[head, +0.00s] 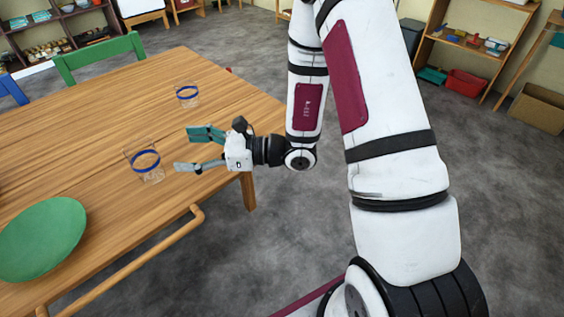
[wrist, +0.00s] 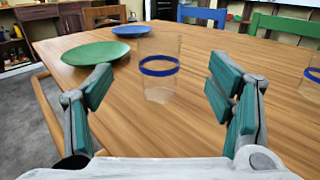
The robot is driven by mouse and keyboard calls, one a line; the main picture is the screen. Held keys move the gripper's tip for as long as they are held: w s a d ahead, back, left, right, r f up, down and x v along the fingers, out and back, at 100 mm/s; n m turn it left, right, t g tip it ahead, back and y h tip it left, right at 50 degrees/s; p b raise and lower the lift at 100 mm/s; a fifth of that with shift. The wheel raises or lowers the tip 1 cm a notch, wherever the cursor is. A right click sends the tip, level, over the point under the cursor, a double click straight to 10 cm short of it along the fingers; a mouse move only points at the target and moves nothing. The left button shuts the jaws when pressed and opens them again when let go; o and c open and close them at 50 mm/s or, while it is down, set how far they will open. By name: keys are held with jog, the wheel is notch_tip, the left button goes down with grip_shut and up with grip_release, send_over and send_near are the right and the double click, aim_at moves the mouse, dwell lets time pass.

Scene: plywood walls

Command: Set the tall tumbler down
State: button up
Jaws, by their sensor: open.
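A clear tall tumbler with a blue band (head: 147,164) stands upright on the wooden table (head: 90,109), near its front edge. In the wrist view the tumbler (wrist: 159,84) stands ahead of my gripper, between the lines of its two fingers and apart from both. My gripper (head: 196,150) is open and empty at the table's near right edge, to the right of the tumbler in the head view. A second clear glass with a blue band (head: 187,95) stands farther back on the table; part of it shows at the right edge of the wrist view (wrist: 314,75).
A green plate (head: 42,238) lies at the table's left front. A blue plate (wrist: 132,31) lies beyond it in the wrist view. A wooden rail (head: 130,265) runs along the table's front side. A green chair (head: 98,56) stands behind. The table between the two glasses is clear.

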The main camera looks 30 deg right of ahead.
jog(key=s+a+r+n+g+y, duration=0.1)
jog(key=s+a+r+n+g, duration=0.3)
jog(key=s+r+n+g, duration=0.4)
jog(key=s+r+n+g+h, duration=0.2)
jog(key=s+n, duration=0.2)
jog(key=s, duration=0.3)
jog(key=s+r+n+g+h, duration=0.2)
jog(key=s+n+h, duration=0.15)
jog(key=s, duration=0.25)
jog(key=s+d+n+t+h, duration=0.2)
jog(key=s+d+n+h, duration=0.2)
jog(key=d, duration=0.5)
jog(key=s+d+r+n+t+h, duration=0.1)
jog(key=s+d+n+t+h, duration=0.1)
jog(key=s+d+n+h, duration=0.2)
jog(key=s+d+h, duration=0.3)
jog(key=d, duration=0.2)
jog(key=shift+d, duration=0.15)
jog(key=shift+r, duration=0.1)
notch_tip(320, 180, up, 17)
jog(key=t+p, duration=0.3)
jog(key=p, duration=1.2)
